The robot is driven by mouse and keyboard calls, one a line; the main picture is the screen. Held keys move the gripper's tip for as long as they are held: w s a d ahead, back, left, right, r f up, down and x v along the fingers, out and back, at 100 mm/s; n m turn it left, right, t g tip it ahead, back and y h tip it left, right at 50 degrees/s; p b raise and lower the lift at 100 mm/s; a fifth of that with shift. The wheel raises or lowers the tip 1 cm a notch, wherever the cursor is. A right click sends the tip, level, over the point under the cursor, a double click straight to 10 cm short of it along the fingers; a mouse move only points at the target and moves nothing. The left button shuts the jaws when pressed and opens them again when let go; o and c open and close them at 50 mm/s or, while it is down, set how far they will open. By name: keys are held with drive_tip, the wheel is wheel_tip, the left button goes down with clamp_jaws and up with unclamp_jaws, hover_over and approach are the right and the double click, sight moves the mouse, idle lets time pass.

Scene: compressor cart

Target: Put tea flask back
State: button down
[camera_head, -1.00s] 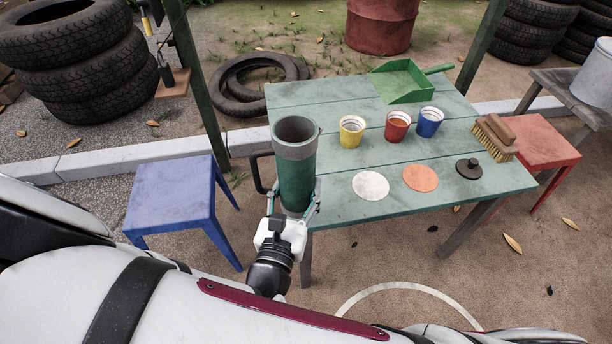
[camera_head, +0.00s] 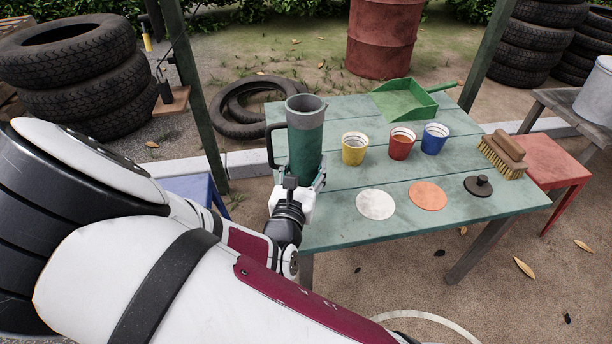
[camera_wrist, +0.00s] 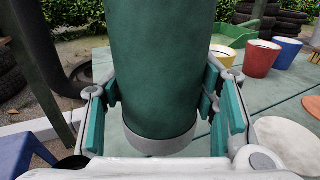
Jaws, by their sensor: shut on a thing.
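The tea flask (camera_head: 305,145) is a tall green cylinder with a grey open rim and a dark handle on its left. It stands upright at the left part of the green table (camera_head: 345,238). My gripper (camera_head: 303,183) is shut on the flask low on its body. In the wrist view the flask (camera_wrist: 162,75) fills the middle, between my gripper's teal finger pads (camera_wrist: 165,105). Its grey base band shows below the pads. I cannot tell whether the base touches the table. A dark round lid with a knob (camera_head: 478,186) lies at the table's right.
Yellow (camera_head: 354,149), red (camera_head: 401,143) and blue (camera_head: 433,139) cups stand right of the flask. A white disc (camera_head: 376,204) and an orange disc (camera_head: 428,195) lie in front. A brush (camera_head: 503,155) and green dustpan (camera_head: 405,100) sit farther off. The table's front middle is clear.

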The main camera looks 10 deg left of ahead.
drive_tip(key=shift+w, duration=0.85)
drive_tip(key=shift+w+f+b, duration=0.1)
drive_tip(key=shift+f+b, duration=1.35)
drive_tip(key=shift+f, duration=0.35)
drive_tip(key=c, duration=0.6)
unclamp_jaws()
drive_tip(key=shift+f, duration=0.1)
drive_tip(key=shift+c, duration=0.2)
drive_tip(key=shift+s, duration=0.2)
drive_tip(key=s+p, duration=0.1)
drive_tip(key=s, duration=0.3)
drive_tip(key=s+a+p, duration=0.1)
drive_tip(key=s, duration=0.2)
drive_tip(key=s+p, duration=0.1)
drive_tip(key=s, duration=0.3)
drive_tip(key=shift+s+a, duration=0.15)
drive_tip(key=shift+s, duration=0.15)
